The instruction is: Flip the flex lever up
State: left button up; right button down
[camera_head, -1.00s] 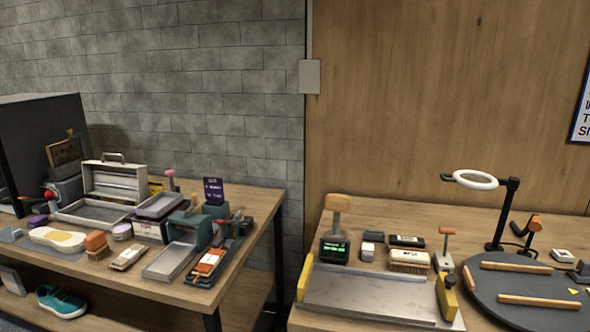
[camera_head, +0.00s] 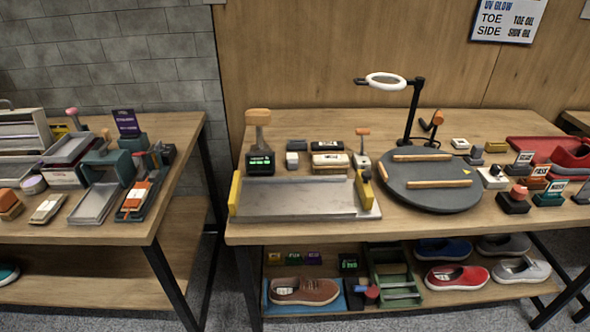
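Several levers with orange or wooden handles stand on the right workbench, and I cannot tell which is the flex lever. A thick wooden-topped handle (camera_head: 258,118) rises upright from a dark box with a green display (camera_head: 261,162) at the bench's left. A thin lever with an orange crossbar (camera_head: 362,133) stands upright behind the tray's right end. An orange-tipped handle (camera_head: 437,119) sits tilted by the ring lamp's post. Neither gripper shows in the head view.
A metal tray with yellow end clamps (camera_head: 296,197) and a round dark turntable (camera_head: 430,196) lie on the right workbench (camera_head: 262,234). A ring lamp (camera_head: 387,81) overhangs it. Shoes, including a brown one (camera_head: 304,290), are on the lower shelf. A gap separates the left bench (camera_head: 140,225).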

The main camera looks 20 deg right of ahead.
aim_at(363, 289)
jog(key=z, duration=1.1)
